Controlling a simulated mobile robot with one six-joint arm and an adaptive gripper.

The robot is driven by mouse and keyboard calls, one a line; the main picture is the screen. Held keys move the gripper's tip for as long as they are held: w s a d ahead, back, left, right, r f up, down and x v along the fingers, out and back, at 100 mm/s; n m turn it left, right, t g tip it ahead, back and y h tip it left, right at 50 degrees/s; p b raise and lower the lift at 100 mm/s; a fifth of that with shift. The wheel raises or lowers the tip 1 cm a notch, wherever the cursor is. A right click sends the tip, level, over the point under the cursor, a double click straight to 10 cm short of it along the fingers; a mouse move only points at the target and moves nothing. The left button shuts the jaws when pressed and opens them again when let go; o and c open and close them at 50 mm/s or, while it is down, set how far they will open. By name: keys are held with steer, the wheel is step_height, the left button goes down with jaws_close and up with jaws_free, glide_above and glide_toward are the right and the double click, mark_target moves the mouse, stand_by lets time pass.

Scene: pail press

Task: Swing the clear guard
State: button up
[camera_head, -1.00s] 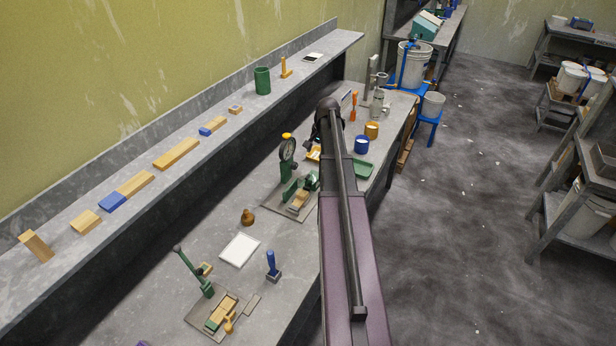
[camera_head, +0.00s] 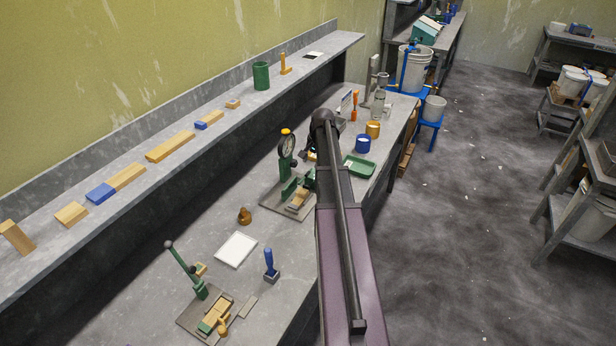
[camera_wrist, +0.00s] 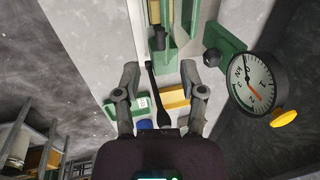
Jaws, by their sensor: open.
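The gauge press, with a dial (camera_head: 287,145) and green body, stands on a grey plate on the bench. In the wrist view its dial (camera_wrist: 258,85) is at the right, with a yellow knob (camera_wrist: 284,118) below it. The green frame (camera_wrist: 176,60) is at the top middle. My gripper (camera_wrist: 160,78) is open over the press side of the bench. A black bar (camera_wrist: 152,82) shows between its fingers; I cannot tell whether they touch it. In the head view my arm largely hides the gripper. I cannot make out the clear guard with certainty.
A second green lever press (camera_head: 207,300), a white tray (camera_head: 237,249) and a blue-handled stamp (camera_head: 270,262) are nearer on the bench. Open floor lies right.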

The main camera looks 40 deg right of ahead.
mark_target(308, 173)
steer(key=shift+b+x, duration=2.35)
steer(key=shift+x, duration=0.4)
jaws_close()
